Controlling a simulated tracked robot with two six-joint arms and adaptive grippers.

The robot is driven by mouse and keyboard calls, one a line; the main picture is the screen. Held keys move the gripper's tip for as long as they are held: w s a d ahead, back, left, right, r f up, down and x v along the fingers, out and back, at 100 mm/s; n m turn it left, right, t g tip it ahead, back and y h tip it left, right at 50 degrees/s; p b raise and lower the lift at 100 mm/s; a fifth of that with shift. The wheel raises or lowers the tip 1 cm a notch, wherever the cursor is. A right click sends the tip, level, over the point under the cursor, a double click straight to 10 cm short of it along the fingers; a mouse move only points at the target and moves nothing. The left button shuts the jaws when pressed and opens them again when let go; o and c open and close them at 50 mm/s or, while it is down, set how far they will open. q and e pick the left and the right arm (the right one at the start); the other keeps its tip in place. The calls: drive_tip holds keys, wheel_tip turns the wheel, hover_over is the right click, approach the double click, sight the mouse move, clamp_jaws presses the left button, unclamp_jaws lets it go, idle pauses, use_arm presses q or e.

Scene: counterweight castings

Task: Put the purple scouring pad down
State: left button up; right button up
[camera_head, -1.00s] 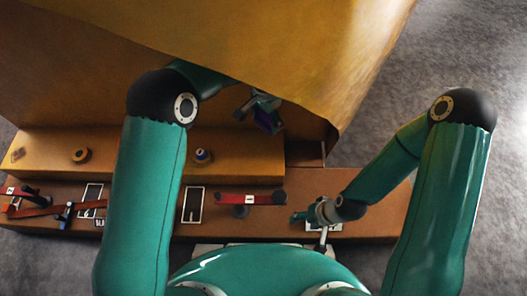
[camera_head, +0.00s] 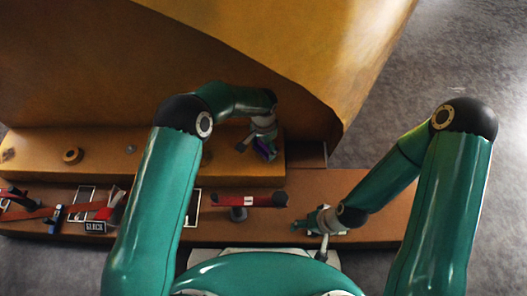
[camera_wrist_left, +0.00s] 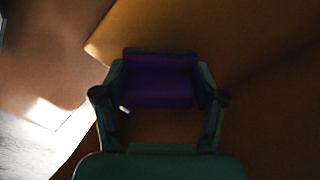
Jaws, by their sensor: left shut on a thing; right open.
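The purple scouring pad (camera_head: 263,150) is held by my left gripper (camera_head: 261,147) near the right end of the raised orange-brown ledge (camera_head: 120,147). In the left wrist view the pad (camera_wrist_left: 160,80) sits between the two fingertips, with a dark strip along its far edge. I cannot tell whether the pad touches the ledge. My right gripper (camera_head: 305,223) is open, above the lower brown bench at the right of the red-handled tool.
A large yellow-brown casting (camera_head: 260,50) overhangs the ledge. On the lower bench (camera_head: 370,195) lie a red-handled tool (camera_head: 250,200), a label reading like "BLOCK" (camera_head: 95,227) and other tools at the left. A round ring (camera_head: 72,155) sits on the ledge. The bench's right part is mostly clear.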

sight(263, 152)
use_arm(q)
drive_tip(key=shift+f, duration=1.3)
drive_tip(key=shift+f+b, duration=0.15)
drive_tip(key=shift+b, duration=0.2)
drive_tip(key=o, duration=1)
wheel_tip(263, 152, up, 12)
drive_tip(key=p, duration=0.4)
drive_tip(key=shift+r+p, duration=0.2)
drive_tip(key=shift+p, duration=0.15)
